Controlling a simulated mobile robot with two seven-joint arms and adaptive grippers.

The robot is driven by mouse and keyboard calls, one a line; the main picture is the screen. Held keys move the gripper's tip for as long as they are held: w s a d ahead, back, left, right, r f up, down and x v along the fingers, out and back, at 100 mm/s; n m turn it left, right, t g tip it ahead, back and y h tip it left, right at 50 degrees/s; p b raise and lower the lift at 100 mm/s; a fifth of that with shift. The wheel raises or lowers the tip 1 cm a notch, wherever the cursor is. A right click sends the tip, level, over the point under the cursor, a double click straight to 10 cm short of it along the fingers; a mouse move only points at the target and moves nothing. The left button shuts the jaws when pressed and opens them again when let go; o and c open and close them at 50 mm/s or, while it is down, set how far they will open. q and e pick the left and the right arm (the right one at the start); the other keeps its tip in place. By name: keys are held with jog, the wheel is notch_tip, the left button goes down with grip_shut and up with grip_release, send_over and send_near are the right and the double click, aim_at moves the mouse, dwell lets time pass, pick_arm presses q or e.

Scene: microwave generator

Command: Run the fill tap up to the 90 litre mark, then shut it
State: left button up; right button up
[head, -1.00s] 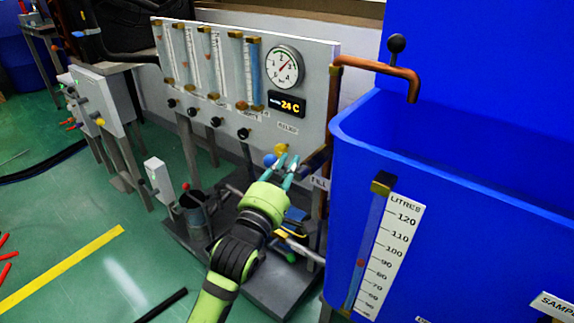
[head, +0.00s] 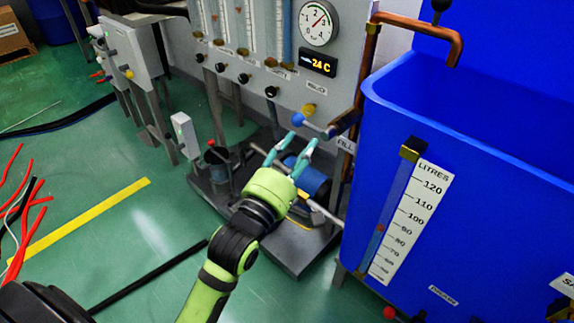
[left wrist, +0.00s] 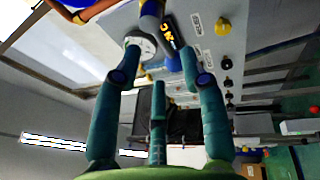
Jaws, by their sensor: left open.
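The fill tap has a blue-knobbed lever (head: 298,119) and sits by the FILL label (head: 345,145) at the panel's lower right. My left gripper (head: 301,141) is open and empty, with its teal fingertips just below the knob and apparently apart from it. Its open fingers also show in the left wrist view (left wrist: 158,68). The LITRES scale (head: 422,200) is on the front of the blue tank (head: 480,220). A red float (head: 380,228) shows in its sight tube around the 80 to 90 marks; I cannot read it exactly. My right gripper is not in view.
A copper spout (head: 440,32) reaches over the tank rim. A yellow knob (head: 308,110) is close beside the tap lever. A pump with a blue body (head: 312,180) stands below the panel. Red cables (head: 22,205) lie on the floor at left.

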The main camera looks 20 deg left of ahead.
pick_arm(q)
jog(key=v, duration=0.5)
dwell(0.4)
